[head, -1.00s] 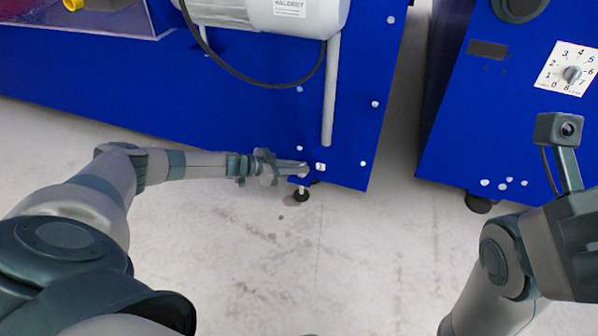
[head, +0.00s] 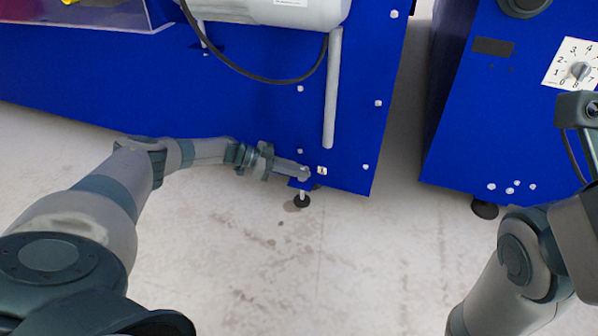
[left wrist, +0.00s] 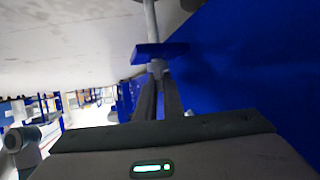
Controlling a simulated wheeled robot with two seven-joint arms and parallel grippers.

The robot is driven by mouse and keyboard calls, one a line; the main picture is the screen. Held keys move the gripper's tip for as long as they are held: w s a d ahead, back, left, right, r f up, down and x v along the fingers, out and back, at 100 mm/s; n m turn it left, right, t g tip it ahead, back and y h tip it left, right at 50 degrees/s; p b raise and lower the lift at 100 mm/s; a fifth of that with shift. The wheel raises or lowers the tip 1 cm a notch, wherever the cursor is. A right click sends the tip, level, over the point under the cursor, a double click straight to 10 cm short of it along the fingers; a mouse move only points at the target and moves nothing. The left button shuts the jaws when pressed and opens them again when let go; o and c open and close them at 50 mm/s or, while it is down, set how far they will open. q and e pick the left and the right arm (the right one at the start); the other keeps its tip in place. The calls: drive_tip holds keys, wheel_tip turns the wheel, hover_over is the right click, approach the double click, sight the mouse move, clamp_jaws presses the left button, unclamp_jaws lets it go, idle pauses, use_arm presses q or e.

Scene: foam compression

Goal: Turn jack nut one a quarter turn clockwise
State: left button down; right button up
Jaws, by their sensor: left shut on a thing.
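My left gripper (head: 304,174) reaches in from the left to the lower right corner of the blue machine. It is shut on the jack nut (left wrist: 157,68), a small grey piece just against a blue bracket (left wrist: 160,50). In the left wrist view the two long fingers (left wrist: 161,82) close on the nut from either side. The threaded rod and foot (head: 302,201) stand below the bracket on the floor. A small white tag (head: 322,170) sits beside the fingertips; its mark is too small to read. My right gripper is outside both views; only its arm shows at right.
The blue machine (head: 230,115) fills the upper left, with a grey motor, a black cable (head: 262,79) and a grey post (head: 332,90) above the gripper. A second blue cabinet (head: 490,120) with a numbered dial (head: 579,70) stands right, across a gap. The floor (head: 300,265) in front is clear.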

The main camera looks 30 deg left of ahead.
use_arm(q)
drive_tip(key=c, duration=2)
unclamp_jaws()
drive_tip(key=shift+o, duration=0.5)
